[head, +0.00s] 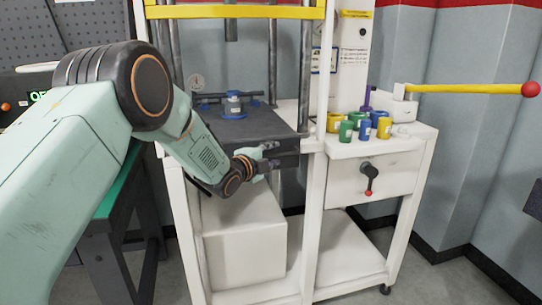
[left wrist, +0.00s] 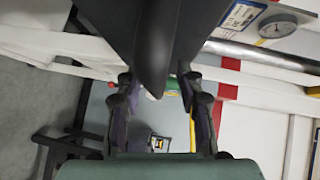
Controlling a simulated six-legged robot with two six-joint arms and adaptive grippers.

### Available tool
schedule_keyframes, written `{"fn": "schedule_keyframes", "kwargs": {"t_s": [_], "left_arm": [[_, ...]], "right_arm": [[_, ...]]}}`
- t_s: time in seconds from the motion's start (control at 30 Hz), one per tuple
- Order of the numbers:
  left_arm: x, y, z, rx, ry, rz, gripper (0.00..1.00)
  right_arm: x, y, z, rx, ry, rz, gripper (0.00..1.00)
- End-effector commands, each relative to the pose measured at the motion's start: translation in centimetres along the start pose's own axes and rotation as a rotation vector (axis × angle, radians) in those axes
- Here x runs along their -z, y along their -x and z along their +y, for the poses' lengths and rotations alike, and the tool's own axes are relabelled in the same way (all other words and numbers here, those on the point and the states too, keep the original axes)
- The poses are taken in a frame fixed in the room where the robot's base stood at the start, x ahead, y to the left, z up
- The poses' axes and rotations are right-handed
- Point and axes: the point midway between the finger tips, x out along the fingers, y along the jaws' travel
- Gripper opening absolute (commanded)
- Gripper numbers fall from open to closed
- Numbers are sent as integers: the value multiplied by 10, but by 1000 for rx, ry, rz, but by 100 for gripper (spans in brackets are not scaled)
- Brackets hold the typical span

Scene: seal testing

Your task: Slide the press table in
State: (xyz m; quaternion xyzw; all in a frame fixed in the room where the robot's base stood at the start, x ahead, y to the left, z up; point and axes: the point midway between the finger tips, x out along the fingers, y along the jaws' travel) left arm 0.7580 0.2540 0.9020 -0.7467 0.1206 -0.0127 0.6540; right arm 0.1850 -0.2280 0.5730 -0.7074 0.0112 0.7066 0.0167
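The press table (head: 262,125) is a dark grey slab between the posts of the white press frame (head: 313,190). A small blue-and-white piece (head: 233,105) stands on it. My left gripper (head: 268,157) is at the table's front edge, its fingers pointing right and spread apart. In the left wrist view the fingers of my left gripper (left wrist: 158,92) stand on either side of a dark edge (left wrist: 155,45), probably part of the press table. Contact cannot be told. My right gripper is not in view.
A side counter (head: 385,145) at the right holds several coloured pots (head: 365,127). A yellow lever (head: 460,89) with a red knob reaches right. A crank (head: 369,178) is on the cabinet front. A white box (head: 245,245) stands below the table. A green-edged bench (head: 118,185) is at the left.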

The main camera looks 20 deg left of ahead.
Motion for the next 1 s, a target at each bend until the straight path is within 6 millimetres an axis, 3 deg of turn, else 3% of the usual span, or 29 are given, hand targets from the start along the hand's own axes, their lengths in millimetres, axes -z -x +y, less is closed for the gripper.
{"fn": "schedule_keyframes", "kwargs": {"t_s": [0.27, 1.0], "left_arm": [[0, 10, 1, -2, 0, 0, 37], [0, 77, 0, 0, 2, 0, 37]], "right_arm": [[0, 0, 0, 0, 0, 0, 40], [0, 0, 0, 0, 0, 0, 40]]}}
